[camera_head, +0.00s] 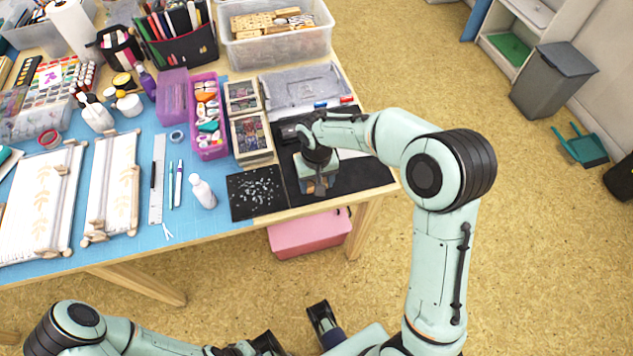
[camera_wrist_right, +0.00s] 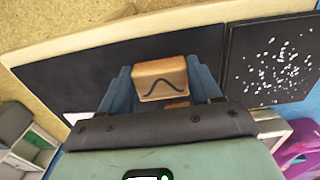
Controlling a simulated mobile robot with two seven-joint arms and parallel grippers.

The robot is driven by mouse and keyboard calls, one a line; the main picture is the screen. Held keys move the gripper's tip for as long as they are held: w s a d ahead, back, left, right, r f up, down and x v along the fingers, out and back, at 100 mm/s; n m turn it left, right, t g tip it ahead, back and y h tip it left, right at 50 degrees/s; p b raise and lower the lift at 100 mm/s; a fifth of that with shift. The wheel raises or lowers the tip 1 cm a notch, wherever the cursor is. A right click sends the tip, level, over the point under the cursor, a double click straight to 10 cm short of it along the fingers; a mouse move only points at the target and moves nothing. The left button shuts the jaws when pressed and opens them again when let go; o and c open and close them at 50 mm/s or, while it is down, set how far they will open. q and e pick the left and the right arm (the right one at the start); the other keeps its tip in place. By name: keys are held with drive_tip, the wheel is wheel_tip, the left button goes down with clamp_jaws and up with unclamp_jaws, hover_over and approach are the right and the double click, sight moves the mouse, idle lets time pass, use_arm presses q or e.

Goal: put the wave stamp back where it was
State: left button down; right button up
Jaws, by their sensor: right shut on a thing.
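My right gripper (camera_head: 318,186) is low over the black mat (camera_head: 365,177) at the table's front right corner. In the right wrist view its two blue fingers (camera_wrist_right: 160,85) are shut on the wave stamp (camera_wrist_right: 160,76), a small wooden block with a dark wave line on the face toward the camera. The gripper mostly hides the stamp in the head view. Another orange-brown piece (camera_wrist_right: 178,104) shows just below the stamp; I cannot tell what it is. My left arm is at the bottom of the head view, away from the table; its finger state is unclear.
A clear bin (camera_head: 285,50) with wooden stamps stands at the back. Drawers of small beads (camera_head: 252,140) and a grey pouch (camera_head: 300,88) lie beside the mat. A speckled black sheet (camera_head: 256,190) is left of the mat. A pink box (camera_head: 310,236) is under the table.

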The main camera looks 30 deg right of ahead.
drive_tip(key=shift+f, duration=0.25)
drive_tip(key=shift+f, duration=0.15)
drive_tip(key=o, duration=1)
drive_tip(key=shift+c, duration=0.2)
drive_tip(key=shift+r, duration=0.35)
wheel_tip(320, 180, up, 12)
drive_tip(key=p, duration=0.1)
drive_tip(key=shift+f+p, duration=0.15)
drive_tip(key=shift+p, duration=0.2)
